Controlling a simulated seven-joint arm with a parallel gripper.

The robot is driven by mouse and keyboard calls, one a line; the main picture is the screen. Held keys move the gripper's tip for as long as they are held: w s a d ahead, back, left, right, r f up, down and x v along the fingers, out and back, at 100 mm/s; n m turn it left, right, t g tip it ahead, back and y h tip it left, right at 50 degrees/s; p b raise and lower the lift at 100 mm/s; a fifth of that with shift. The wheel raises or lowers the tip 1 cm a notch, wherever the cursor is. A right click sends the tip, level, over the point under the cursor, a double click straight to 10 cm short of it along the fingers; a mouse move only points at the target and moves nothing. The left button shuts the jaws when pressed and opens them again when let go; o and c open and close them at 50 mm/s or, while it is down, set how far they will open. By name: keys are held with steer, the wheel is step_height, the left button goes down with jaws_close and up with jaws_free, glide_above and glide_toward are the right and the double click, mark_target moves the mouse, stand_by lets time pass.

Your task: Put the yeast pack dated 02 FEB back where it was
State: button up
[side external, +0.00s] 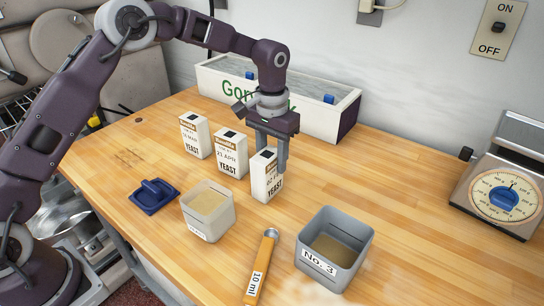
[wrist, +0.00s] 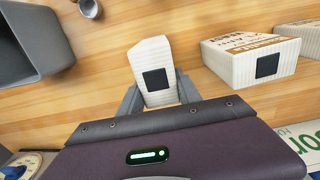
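My gripper (side external: 272,160) points down over the front end of the row of yeast packs. Its fingers are on either side of a white yeast pack (side external: 264,183) and look to be touching it. In the wrist view the pack (wrist: 155,75), with a dark square on top, sits between the two fingers (wrist: 157,95). Its date is small and hard to read but looks like 02 FEB. The pack looks upright, at or very near the wooden table. A yeast pack marked 21 APR (side external: 231,155) and another with a MAR date (side external: 195,137) stand behind it to the left.
A tan-filled tub (side external: 207,222) stands in front, with a blue lid (side external: 154,197) to its left. An orange-handled 10 ml spoon (side external: 260,275) and a grey No. 3 tub (side external: 333,262) are nearer. A white planter (side external: 335,120) stands behind; a dial scale (side external: 500,190) is right. Table is clear between gripper and scale.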

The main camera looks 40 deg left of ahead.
steer(key=o, duration=0.4)
steer(key=shift+o, duration=0.2)
step_height(320, 180, up, 12)
steer(key=shift+r, duration=0.25)
steer(key=s+a+r+t, duration=0.3)
steer(key=s+r, duration=0.7)
steer(key=s, duration=0.4)
steer(key=s+a+f+t, duration=0.1)
steer(key=s+f, duration=0.2)
steer(key=s, duration=0.6)
steer(key=s+a+f+t, duration=0.1)
steer(key=s+a+f, duration=0.1)
steer(key=s, duration=0.8)
steer(key=shift+s+a+f+t, duration=0.2)
steer(key=shift+f+t, duration=0.1)
steer(key=shift+f, duration=0.45)
